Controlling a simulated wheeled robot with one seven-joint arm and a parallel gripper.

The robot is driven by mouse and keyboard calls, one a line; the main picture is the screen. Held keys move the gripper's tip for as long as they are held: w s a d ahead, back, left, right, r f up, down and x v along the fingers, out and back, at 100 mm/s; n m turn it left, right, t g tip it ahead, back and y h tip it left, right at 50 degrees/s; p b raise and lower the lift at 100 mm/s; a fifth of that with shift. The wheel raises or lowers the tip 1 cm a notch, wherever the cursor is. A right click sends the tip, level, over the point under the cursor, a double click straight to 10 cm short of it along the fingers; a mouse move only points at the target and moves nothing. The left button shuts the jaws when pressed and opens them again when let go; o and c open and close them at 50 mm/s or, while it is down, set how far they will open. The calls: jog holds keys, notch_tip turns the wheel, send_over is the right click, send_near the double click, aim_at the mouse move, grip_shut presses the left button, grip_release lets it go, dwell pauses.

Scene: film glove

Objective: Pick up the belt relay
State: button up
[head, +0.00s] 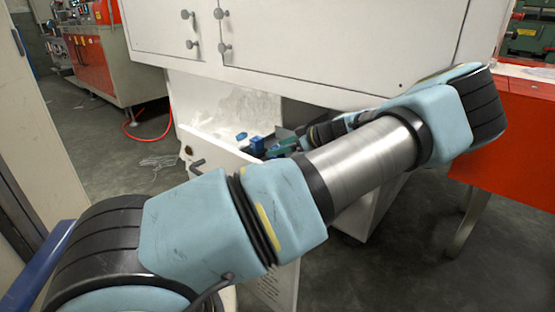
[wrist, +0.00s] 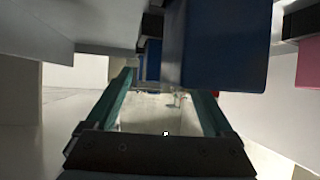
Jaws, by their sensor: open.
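An open drawer (head: 215,152) under the white cabinet holds several small items, among them a blue box (head: 257,145). No label shows, so I cannot tell for sure which item is the belt relay. My gripper (head: 284,147) reaches into the drawer, just right of the blue box, partly hidden behind my arm. In the wrist view my gripper (wrist: 166,88) is open, with teal fingers apart and nothing clearly held between them. A large dark blue block (wrist: 225,45) is close by, overlapping the upper part of the right finger; contact cannot be told.
A white cabinet (head: 300,40) with knobbed doors overhangs the drawer. A pink and dark item (wrist: 307,60) is at the right edge of the wrist view. A red bench (head: 515,135) stands to the right. Pale drawer floor (wrist: 150,115) shows between the fingers.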

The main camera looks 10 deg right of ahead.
jog(key=shift+w+a+f, duration=0.3)
jog(key=shift+a, duration=0.1)
jog(key=shift+c, duration=0.4)
grip_shut()
